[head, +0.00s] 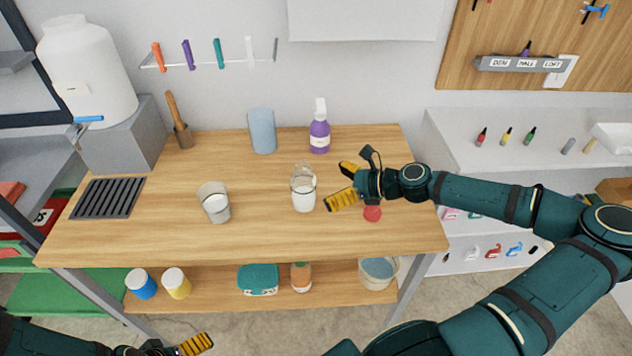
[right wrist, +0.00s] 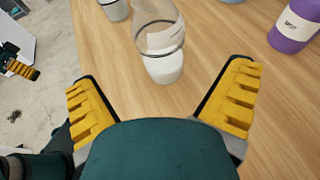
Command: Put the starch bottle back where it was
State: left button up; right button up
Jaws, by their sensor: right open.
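A clear bottle with white contents (head: 304,197) stands upright near the middle of the wooden tabletop; no label is readable on it. It also shows in the right wrist view (right wrist: 163,68), ahead of and between the two fingers. My right gripper (head: 346,184) is open and empty just right of this bottle, its yellow fingers pointing at it, apart from it. A purple spray bottle (head: 320,137) with a white top stands behind. My left gripper (head: 196,344) is only partly in view at the bottom left, low and away from the tabletop.
A glass with white contents (head: 214,205) stands left of the bottle, a blue cylinder (head: 262,131) behind. A red round object (head: 373,213) lies below my right wrist. A dark grate (head: 108,198) is at left. The lower shelf (head: 220,290) holds several containers. The tabletop's front is clear.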

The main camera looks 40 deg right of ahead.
jog(key=v, duration=0.3)
jog(key=shift+s+d+r+p, duration=0.15)
jog(key=shift+s+d+p, duration=0.05)
jog(key=shift+s+p, duration=0.1)
dwell(0.4)
